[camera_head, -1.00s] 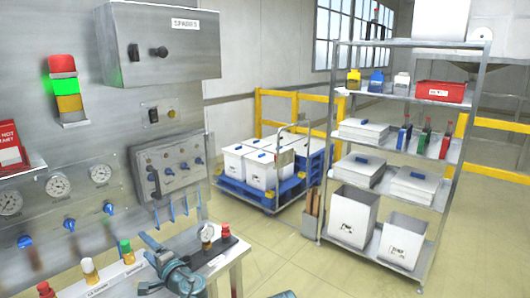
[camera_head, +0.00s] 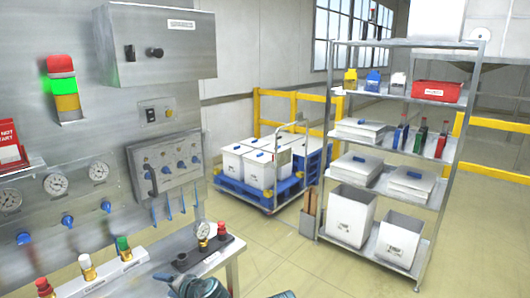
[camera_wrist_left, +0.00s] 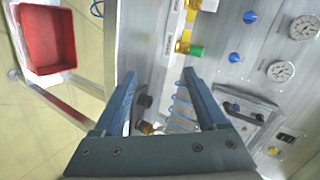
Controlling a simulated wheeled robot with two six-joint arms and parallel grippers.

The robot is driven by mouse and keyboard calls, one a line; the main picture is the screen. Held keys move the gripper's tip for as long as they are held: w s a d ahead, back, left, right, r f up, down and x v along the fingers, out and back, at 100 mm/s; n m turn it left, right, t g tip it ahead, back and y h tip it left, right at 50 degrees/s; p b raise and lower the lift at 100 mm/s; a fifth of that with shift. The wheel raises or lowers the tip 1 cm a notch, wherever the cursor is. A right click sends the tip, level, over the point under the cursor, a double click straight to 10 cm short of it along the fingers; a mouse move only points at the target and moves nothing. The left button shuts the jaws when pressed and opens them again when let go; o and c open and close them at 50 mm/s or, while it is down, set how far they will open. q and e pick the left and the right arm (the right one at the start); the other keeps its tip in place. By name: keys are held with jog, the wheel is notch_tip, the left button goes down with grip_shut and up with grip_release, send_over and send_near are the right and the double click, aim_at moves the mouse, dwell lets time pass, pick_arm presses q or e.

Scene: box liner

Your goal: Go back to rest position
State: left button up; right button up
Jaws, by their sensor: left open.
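My left gripper (camera_wrist_left: 159,82) is open and empty, with its two blue fingers apart in the left wrist view. In the head view only a dark blue-grey part of my left arm shows at the bottom edge, in front of the steel bench. A control panel (camera_head: 85,130) with gauges and blue knobs stands at the left; its gauges also show at the right of the wrist view. A small piece of my body shows at the bottom centre. My right gripper is not in view.
The bench (camera_head: 238,252) carries green, white and red-topped fittings close to my left arm. A red bin (camera_wrist_left: 47,40) shows in the wrist view. A blue cart (camera_head: 262,197) with white boxes and a metal shelf rack (camera_head: 330,150) stand beyond. The floor (camera_head: 300,265) between is clear.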

pick_arm(q)
jog(key=s+d+f+g+h, duration=0.3)
jog(key=s+d+f, duration=0.3)
jog(key=d, duration=0.5)
jog(key=s+d+f+g+h, duration=0.4)
jog(key=s+d+f+h, duration=0.2)
jog(key=s+d, duration=0.2)
jog(key=d, duration=0.2)
jog(key=shift+s+d+n, duration=0.3)
jog(key=shift+s+d, duration=0.05)
jog(key=shift+s, duration=0.05)
